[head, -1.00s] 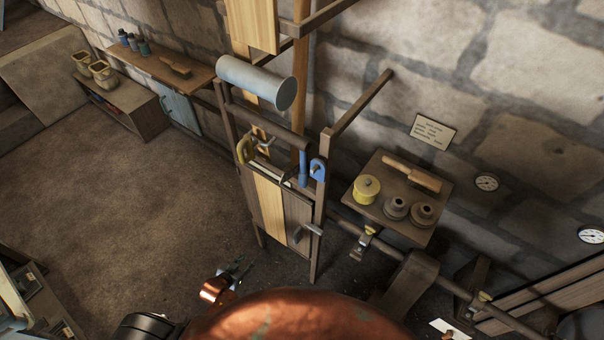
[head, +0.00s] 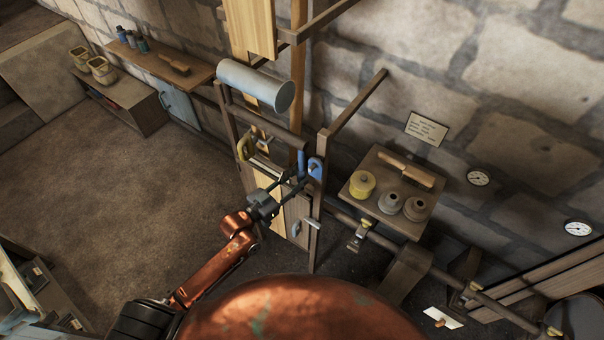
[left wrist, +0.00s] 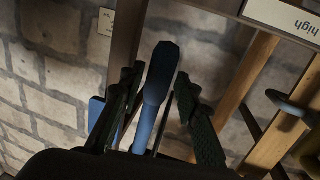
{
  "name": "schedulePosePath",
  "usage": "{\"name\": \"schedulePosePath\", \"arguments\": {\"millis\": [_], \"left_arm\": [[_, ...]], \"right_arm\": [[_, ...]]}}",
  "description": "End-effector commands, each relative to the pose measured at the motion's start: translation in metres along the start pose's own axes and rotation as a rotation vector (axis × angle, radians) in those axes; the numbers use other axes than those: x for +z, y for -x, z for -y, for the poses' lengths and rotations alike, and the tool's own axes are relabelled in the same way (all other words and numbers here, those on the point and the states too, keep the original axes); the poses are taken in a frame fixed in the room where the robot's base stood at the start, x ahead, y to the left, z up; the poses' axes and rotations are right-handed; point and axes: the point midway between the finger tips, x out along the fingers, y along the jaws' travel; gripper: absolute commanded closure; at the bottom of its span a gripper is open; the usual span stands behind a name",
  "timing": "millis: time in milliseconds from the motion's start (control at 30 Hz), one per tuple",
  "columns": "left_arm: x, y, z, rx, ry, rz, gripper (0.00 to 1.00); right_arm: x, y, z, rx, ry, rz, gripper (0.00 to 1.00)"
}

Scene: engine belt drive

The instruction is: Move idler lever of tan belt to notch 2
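The tan belt (head: 250,25) hangs as a pale strip behind a grey drum, and a similar pale strip shows low in the wooden frame. A blue lever (head: 301,160) stands upright beside a blue bracket (head: 316,168) on the frame's right post. My left gripper (head: 299,184) is at this lever. In the left wrist view the blue lever (left wrist: 160,75) rises between the two open dark fingers (left wrist: 160,108), with gaps beside it. A yellow hooked handle (head: 244,147) is on the frame's left side. I cannot tell which lever serves the tan belt, nor see notch marks. My right gripper is out of view.
A grey drum (head: 255,84) sits atop the frame. A small shelf (head: 385,215) with a yellow pot and spools is to the right. A sign ending in "high" (left wrist: 285,18) shows in the left wrist view. Open floor (head: 130,210) lies to the left.

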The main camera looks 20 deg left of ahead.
Motion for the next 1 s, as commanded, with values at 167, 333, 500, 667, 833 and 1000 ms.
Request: {"name": "schedulePosePath", "arguments": {"millis": [167,333,500,667,833,1000], "left_arm": [[0.0,-0.02,0.0,-0.001,0.0,0.001,0.7],[0.0,-0.026,0.0,0.0,0.0,0.001,0.7],[0.001,-0.026,0.0,0.0,0.0,0.001,0.7],[0.001,-0.026,0.0,0.0,0.0,0.001,0.79],[0.001,-0.025,0.0,-0.001,0.0,0.001,0.91],[0.001,-0.025,0.0,-0.001,0.0,0.001,1.0]], "right_arm": [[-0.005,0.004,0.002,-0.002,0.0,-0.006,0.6],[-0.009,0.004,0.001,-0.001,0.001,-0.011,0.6],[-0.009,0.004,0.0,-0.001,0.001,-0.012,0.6],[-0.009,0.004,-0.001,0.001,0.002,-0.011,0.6],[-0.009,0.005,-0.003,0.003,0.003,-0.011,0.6],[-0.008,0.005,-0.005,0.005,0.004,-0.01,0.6]]}}
